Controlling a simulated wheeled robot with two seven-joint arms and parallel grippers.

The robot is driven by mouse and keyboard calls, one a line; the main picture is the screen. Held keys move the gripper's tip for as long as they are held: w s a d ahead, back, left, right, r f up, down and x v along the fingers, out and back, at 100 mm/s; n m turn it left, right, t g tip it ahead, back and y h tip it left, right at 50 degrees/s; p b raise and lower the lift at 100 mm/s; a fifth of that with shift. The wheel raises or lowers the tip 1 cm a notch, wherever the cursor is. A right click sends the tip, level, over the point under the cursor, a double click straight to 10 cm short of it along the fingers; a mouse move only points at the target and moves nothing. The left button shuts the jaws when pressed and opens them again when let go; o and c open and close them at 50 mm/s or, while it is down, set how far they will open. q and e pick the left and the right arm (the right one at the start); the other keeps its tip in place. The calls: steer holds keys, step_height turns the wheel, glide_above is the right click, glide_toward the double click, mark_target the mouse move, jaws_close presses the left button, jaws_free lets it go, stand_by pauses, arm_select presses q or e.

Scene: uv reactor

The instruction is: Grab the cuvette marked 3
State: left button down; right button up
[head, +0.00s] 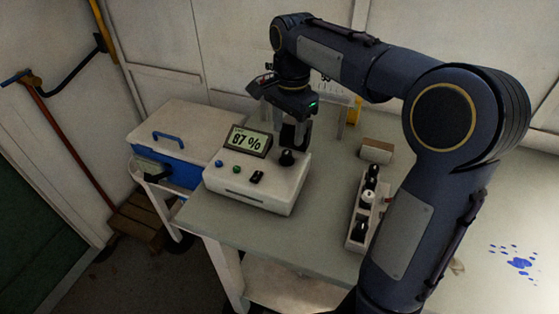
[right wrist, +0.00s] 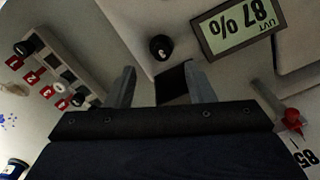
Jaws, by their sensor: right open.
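A black round cap (right wrist: 161,47) with a small pale mark that looks like a 3 stands up from the white reactor in the right wrist view. In the head view this dark cap (head: 287,158) is on the reactor's right part. My right gripper (head: 289,130) is above the reactor's back right, fingers apart and empty. In the right wrist view its fingertips (right wrist: 160,75) point towards the cap, which is beyond them and not between them. The reactor (head: 245,198) has a display (head: 249,141) reading 87 %. My left gripper is not in view.
A white rack (head: 355,228) with dark and white caps and red number labels (right wrist: 47,91) stands to the right of the reactor. A blue and white cooler box (head: 180,172) is at the left. Table space (head: 290,232) in front is clear.

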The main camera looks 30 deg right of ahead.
mark_target(287, 153)
steer(key=shift+w+f, duration=0.1)
steer(key=shift+w, duration=0.35)
steer(key=shift+f+m, duration=0.3)
steer(key=f, duration=0.7)
steer(key=shift+s, duration=0.25)
steer(key=shift+c, duration=0.3)
steer(key=c, duration=1)
